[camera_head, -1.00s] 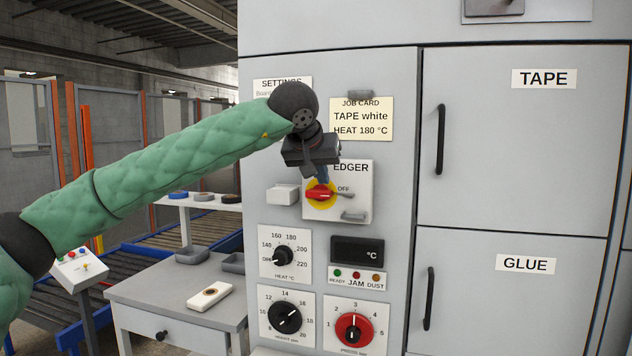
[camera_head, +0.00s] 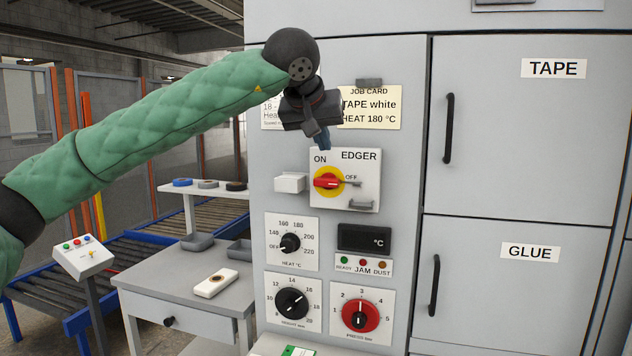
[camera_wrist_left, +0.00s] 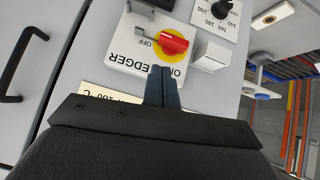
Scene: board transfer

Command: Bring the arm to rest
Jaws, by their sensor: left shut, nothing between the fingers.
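My left arm, in a green quilted sleeve, comes in from the left in the head view. My left gripper (camera_head: 322,140) is shut and empty, just above the EDGER switch plate (camera_head: 368,168) on the grey machine front. The red switch handle (camera_head: 327,182) on its yellow disc lies roughly level, its red end to the left. In the left wrist view the shut fingers (camera_wrist_left: 163,75) point at the plate below the red handle (camera_wrist_left: 173,44), apart from the handle. My right gripper is not in view.
Dials and a dark display (camera_head: 362,238) sit below the switch. A white block (camera_head: 290,182) juts out left of it. Cabinet handles (camera_head: 448,128) stick out at right. A side table (camera_head: 180,284) with trays stands at lower left.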

